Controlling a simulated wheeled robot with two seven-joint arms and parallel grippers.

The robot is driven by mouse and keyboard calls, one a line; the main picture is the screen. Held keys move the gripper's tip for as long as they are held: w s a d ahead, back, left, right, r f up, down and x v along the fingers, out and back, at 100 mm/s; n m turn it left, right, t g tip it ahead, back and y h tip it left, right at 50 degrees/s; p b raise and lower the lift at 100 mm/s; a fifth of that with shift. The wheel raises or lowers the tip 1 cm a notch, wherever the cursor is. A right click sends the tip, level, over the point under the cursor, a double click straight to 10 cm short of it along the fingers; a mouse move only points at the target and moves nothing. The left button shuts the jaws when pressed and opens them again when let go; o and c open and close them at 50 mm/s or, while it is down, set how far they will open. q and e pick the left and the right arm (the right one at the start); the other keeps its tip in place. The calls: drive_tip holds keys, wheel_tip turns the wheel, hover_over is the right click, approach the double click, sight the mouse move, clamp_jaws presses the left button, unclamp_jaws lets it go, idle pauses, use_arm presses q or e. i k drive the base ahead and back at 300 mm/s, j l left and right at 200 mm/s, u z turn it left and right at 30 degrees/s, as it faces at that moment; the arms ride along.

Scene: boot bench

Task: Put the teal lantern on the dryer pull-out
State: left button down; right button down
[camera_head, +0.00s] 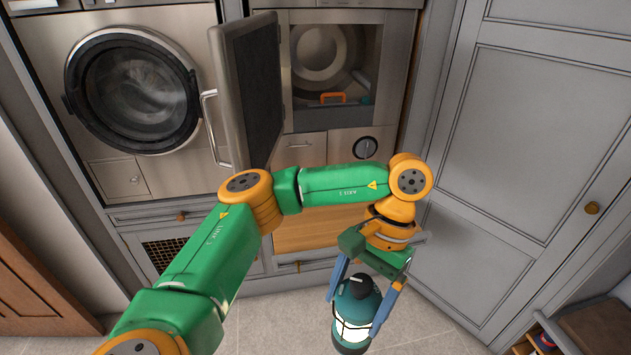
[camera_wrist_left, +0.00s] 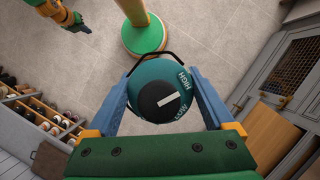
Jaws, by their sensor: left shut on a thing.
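The teal lantern (camera_head: 357,318), with a dark cap and a pale glass band, hangs upright in my left gripper (camera_head: 360,300). The gripper points down and its blue fingers are shut on the lantern's two sides. In the left wrist view the lantern's top (camera_wrist_left: 165,95) shows between the fingers, with a wire handle beyond it. The wooden dryer pull-out (camera_head: 318,232) is below the dryer, behind my left arm, which hides part of it. The lantern is in front of it, over the floor. My right gripper (camera_wrist_left: 72,22) shows small in the left wrist view; its jaws are unclear.
The dryer (camera_head: 350,20) has its door (camera_head: 250,90) swung open to the left, near my left arm. A washing machine (camera_head: 135,90) stands left of it. A tall grey cabinet (camera_head: 540,130) is on the right. A bottle rack (camera_wrist_left: 40,115) shows in the wrist view.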

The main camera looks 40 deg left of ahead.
sight(354, 211)
drive_tip(key=i+u, duration=0.25)
drive_tip(key=i, duration=0.4)
drive_tip(key=i+u, duration=0.2)
drive_tip(key=i, duration=0.45)
drive_tip(key=i+l+u, duration=0.25)
drive_tip(key=i, duration=0.4)
drive_tip(key=i+u, duration=0.4)
drive_tip(key=u, duration=0.25)
